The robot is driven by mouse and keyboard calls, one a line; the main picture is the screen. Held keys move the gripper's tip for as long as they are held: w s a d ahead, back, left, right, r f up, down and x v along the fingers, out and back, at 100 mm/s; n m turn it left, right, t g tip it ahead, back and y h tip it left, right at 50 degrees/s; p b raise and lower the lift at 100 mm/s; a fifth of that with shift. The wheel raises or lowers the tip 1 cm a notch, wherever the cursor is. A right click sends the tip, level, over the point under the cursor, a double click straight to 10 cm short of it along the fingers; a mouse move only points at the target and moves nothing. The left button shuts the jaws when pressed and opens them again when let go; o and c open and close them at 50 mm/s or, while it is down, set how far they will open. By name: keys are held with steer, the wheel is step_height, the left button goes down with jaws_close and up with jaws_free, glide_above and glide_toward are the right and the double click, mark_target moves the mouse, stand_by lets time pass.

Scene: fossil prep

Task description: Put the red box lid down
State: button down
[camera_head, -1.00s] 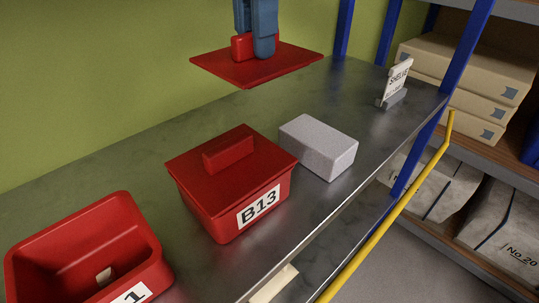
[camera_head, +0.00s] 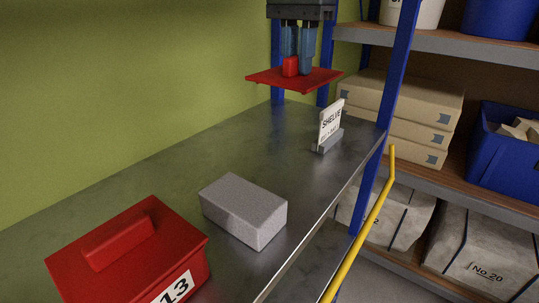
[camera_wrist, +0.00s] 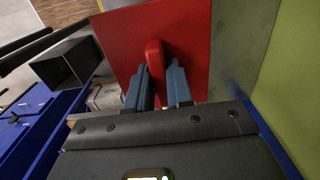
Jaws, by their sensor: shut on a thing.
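The red box lid (camera_head: 318,78) is a flat red plate with a raised red handle. My gripper (camera_head: 297,66) is shut on the handle and holds the lid level above the far end of the metal shelf (camera_head: 130,190), apart from it. In the wrist view the lid (camera_wrist: 190,30) fills the upper middle, with its handle between the fingers of my gripper (camera_wrist: 158,85). Its far edge is cut off there.
A lidded red box (camera_head: 150,255) labelled 13 stands at the front left. A grey block (camera_head: 243,210) lies mid-shelf. A sign (camera_head: 330,125) stands near the right edge. Blue posts (camera_head: 385,100) rise at the end. Bare shelf lies left of the sign.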

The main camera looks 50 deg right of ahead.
step_height(320, 180, down, 17)
steer(key=b, duration=0.9)
steer(key=shift+a+f+b, duration=0.1)
steer(key=shift+f+b, duration=0.05)
steer(key=shift+b, duration=0.25)
steer(key=shift+f, duration=0.1)
steer(key=shift+f, duration=0.15)
steer(key=c, duration=1)
jaws_free()
step_height(320, 180, up, 12)
steer(key=p, duration=0.7)
steer(key=shift+r, duration=0.25)
